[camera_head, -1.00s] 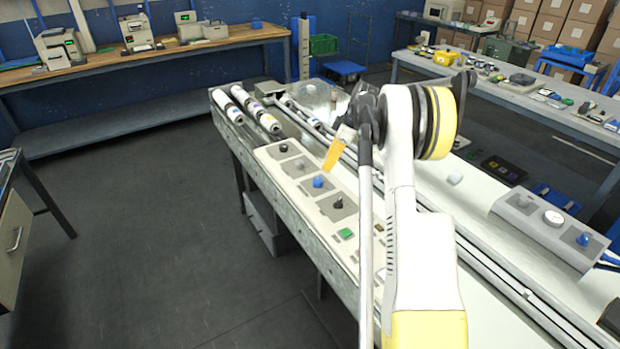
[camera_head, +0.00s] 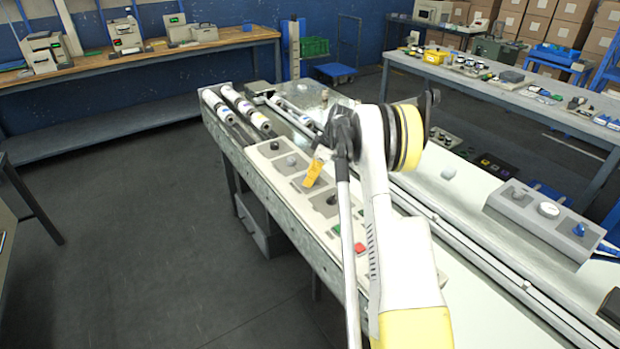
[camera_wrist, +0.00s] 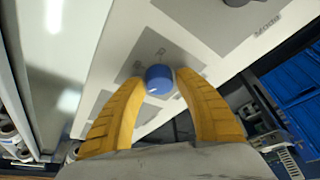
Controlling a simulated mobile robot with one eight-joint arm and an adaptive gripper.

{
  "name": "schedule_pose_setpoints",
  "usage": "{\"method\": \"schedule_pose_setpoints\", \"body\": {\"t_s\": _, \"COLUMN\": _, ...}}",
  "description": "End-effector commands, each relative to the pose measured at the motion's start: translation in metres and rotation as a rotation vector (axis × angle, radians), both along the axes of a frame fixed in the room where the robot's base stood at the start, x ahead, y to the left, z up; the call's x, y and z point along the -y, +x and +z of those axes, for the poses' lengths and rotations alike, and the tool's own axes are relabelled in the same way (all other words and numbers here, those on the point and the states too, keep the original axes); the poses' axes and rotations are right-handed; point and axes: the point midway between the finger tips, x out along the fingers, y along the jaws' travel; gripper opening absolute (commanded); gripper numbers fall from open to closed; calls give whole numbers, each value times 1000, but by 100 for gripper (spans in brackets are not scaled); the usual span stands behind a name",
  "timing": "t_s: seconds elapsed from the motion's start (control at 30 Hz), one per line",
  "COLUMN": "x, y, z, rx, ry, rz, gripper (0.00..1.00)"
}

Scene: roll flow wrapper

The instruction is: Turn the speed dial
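A row of dials sits on a light control panel (camera_head: 262,160) on the machine's left side. A blue round knob (camera_wrist: 160,80) on a grey plate shows in the wrist view between my gripper's two yellow fingertips (camera_wrist: 161,82). The fingers stand on either side of it, spread about a knob's width; I cannot tell whether they touch it. In the head view my gripper (camera_head: 313,172) points down at the panel and hides the blue knob. A black knob (camera_head: 275,146) and a grey knob (camera_head: 291,160) lie beyond it, and a black selector (camera_head: 332,199) lies nearer.
Red (camera_head: 359,247) and green buttons sit on the panel's near end, partly behind my arm. White rollers (camera_head: 243,106) lie at the machine's far end. The floor on the left is clear.

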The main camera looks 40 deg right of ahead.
Motion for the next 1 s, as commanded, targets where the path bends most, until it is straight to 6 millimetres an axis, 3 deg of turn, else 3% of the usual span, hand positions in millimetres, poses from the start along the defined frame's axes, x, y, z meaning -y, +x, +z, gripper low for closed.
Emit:
{"method": "schedule_pose_setpoints", "body": {"t_s": 0.03, "x": 0, "y": 0, "z": 0, "rx": 0, "ry": 0, "rz": 0, "gripper": 21}}
{"method": "schedule_pose_setpoints", "body": {"t_s": 0.1, "x": 0, "y": 0, "z": 0, "rx": 0, "ry": 0, "rz": 0, "gripper": 1}}
{"method": "schedule_pose_setpoints", "body": {"t_s": 0.57, "x": 0, "y": 0, "z": 0, "rx": 0, "ry": 0, "rz": -38, "gripper": 0}}
{"method": "schedule_pose_setpoints", "body": {"t_s": 1.0, "x": -1, "y": -1, "z": 1, "rx": 0, "ry": 0, "rz": -353, "gripper": 0}}
